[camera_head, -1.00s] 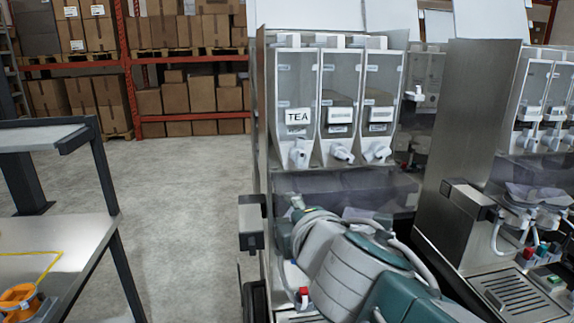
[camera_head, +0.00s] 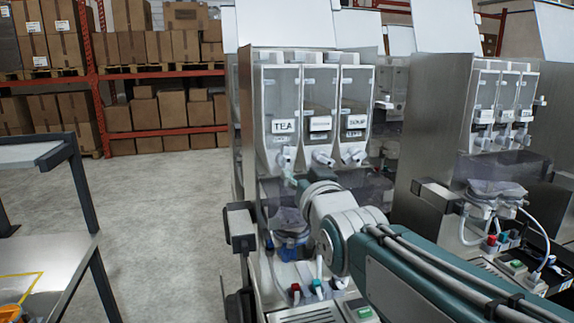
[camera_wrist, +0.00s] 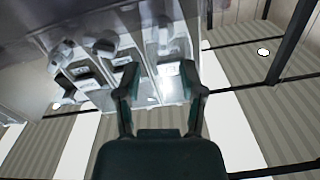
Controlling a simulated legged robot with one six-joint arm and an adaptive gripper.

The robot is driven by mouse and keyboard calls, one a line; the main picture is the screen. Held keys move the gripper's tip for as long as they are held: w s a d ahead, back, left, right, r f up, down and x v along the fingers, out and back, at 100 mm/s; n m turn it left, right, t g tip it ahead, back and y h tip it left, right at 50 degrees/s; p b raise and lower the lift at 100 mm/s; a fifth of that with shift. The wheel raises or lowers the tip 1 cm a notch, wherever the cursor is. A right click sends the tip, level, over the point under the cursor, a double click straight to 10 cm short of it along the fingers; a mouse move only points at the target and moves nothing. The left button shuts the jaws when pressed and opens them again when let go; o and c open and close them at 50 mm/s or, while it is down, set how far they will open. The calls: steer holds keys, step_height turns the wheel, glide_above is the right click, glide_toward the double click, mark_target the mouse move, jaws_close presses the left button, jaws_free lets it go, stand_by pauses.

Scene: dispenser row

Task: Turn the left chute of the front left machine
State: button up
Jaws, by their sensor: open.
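The front left machine (camera_head: 246,110) has a row of three clear canisters, the left one labelled TEA. Its left chute (camera_head: 286,155) is a white spout under the TEA canister. The wrist view looks up with the machine inverted. There my gripper (camera_wrist: 158,80) is open, its two dark fingers apart with nothing between them. The left chute (camera_wrist: 164,36) shows beyond the gap; I cannot tell whether a finger touches it.
The middle chute (camera_head: 322,158) and right chute (camera_head: 353,155) hang close beside the left one. A second machine (camera_head: 432,130) stands to the right. A steel table (camera_head: 45,262) is at left, with open floor (camera_head: 165,210) between.

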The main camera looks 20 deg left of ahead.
mark_target(288, 166)
steer(key=x, duration=0.7)
steer(key=shift+s+a, duration=0.25)
steer(key=shift+a, duration=0.05)
steer(key=shift+w+a, duration=0.1)
steer(key=shift+w, duration=0.2)
